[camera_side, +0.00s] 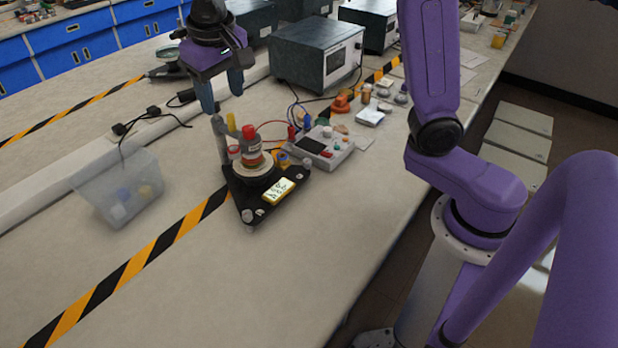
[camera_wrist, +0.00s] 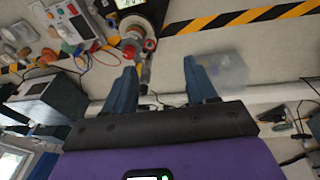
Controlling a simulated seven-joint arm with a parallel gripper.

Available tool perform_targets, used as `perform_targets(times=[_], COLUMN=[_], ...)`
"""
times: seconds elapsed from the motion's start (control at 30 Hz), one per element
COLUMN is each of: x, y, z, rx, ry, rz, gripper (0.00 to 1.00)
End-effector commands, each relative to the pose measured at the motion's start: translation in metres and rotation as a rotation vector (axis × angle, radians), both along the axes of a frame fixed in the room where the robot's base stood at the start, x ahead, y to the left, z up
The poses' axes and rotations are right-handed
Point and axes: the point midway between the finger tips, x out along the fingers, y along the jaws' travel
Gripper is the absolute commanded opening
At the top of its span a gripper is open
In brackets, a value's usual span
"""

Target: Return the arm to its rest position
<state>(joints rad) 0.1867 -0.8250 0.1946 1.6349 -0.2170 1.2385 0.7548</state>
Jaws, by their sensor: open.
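My gripper (camera_side: 220,95) hangs above the bench, just up and to the left of a black triangular stand (camera_side: 237,198). In the wrist view its two blue fingers (camera_wrist: 163,88) are spread apart with nothing between them. The stand carries a round base with a red-topped container (camera_side: 251,143) on it and a yellow-framed display (camera_side: 278,190) at its front. A grey post with a yellow piece (camera_side: 231,123) stands at the rear of the stand, below the fingers. The fingers look clear of these parts in the side view.
A clear bin (camera_side: 120,195) with small items sits left of the stand. A grey meter box (camera_side: 318,148) with wires stands to the right. Dark instrument boxes (camera_side: 318,52) line the back. Striped tape (camera_side: 130,270) crosses the bench. The front bench surface is free.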

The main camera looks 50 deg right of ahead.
Motion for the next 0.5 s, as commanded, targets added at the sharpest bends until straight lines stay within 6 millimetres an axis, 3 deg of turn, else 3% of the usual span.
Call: perform_targets(times=[0.27,0.5], x=[-0.088,-0.167], y=[-0.016,-0.043], z=[-0.023,-0.048], rx=[0.005,0.009], ry=[0.076,0.133], rz=[0.369,0.68], gripper=[0.57,0.57])
